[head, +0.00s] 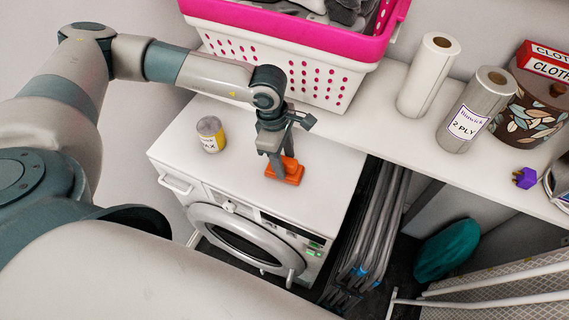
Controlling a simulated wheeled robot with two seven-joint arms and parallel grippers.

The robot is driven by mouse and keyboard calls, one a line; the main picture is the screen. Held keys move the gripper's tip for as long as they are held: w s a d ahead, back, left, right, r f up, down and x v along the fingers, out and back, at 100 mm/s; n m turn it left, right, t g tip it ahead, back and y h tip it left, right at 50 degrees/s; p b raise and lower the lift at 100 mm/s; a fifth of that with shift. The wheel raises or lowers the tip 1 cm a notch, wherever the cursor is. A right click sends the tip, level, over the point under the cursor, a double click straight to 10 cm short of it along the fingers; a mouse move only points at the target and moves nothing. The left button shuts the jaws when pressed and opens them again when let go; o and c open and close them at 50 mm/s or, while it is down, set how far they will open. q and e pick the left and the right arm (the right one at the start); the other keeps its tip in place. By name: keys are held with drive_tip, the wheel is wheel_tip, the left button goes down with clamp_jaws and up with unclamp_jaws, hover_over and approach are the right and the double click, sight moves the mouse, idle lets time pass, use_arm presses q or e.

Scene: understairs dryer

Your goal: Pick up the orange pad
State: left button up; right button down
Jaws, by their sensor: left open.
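The orange pad (293,172) lies on the white top of the dryer (235,165), toward its right side. My left gripper (276,168) points down over the pad, with its fingers at the pad's left part. The fingers hide some of the pad, and I cannot tell whether they touch it. The left gripper is open. My right gripper is not in view.
A wax tin (211,135) stands on the dryer, left of the gripper. A pink and white laundry basket (290,60) stands behind. Paper rolls (428,75) and a leaf-patterned bin (530,110) are on the shelf at right. Folded metal racks (370,225) stand beside the dryer.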

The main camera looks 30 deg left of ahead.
use_arm(q)
drive_tip(key=shift+f, duration=0.15)
drive_tip(key=shift+c, duration=0.6)
clamp_jaws()
drive_tip(key=shift+r, duration=0.2)
